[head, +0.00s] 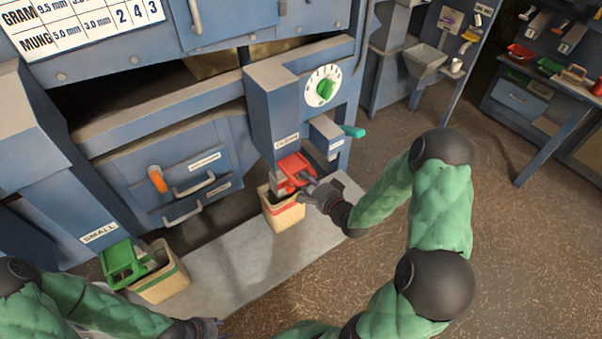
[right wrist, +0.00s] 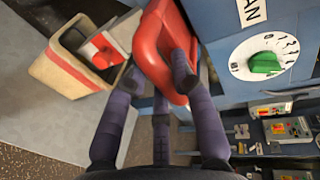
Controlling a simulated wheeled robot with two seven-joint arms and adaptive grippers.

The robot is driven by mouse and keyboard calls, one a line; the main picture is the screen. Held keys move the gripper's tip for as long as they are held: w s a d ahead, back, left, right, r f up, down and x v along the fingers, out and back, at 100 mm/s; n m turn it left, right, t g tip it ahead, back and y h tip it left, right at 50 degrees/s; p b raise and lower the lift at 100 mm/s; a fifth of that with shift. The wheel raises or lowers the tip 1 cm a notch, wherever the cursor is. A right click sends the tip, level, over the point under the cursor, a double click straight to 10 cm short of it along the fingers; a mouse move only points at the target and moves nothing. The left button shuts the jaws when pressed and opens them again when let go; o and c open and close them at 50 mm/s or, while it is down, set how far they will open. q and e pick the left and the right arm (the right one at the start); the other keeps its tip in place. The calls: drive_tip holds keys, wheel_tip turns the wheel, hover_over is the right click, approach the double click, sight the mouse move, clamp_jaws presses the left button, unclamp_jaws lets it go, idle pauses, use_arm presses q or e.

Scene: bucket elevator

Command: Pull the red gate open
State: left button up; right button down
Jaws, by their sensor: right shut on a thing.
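The red gate (head: 292,170) sits at the lower front of the blue machine housing, above a cream bucket with a red band (head: 283,212). In the right wrist view the red gate's thick loop handle (right wrist: 160,50) fills the upper middle. My right gripper (head: 314,190) is at the gate's right side, and its dark fingers (right wrist: 160,85) are shut on the red handle. Part of the handle is hidden behind the fingers. My left gripper (head: 212,325) is at the bottom edge of the head view, far from the gate; its fingers are too small to judge.
A dial with a green knob (head: 326,88) is above the gate, and a teal handle (head: 353,131) is to its right. A green gate (head: 123,263) and another bucket (head: 165,276) are at lower left. A pale slab (head: 240,265) lies under the buckets. Open floor is at right.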

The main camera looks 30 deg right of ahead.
drive_tip(key=shift+s+f, duration=0.15)
drive_tip(key=shift+s, duration=0.35)
drive_tip(key=c, duration=1)
unclamp_jaws()
drive_tip(key=shift+s, duration=0.1)
drive_tip(key=v, duration=1.2)
drive_tip(key=shift+d, duration=0.1)
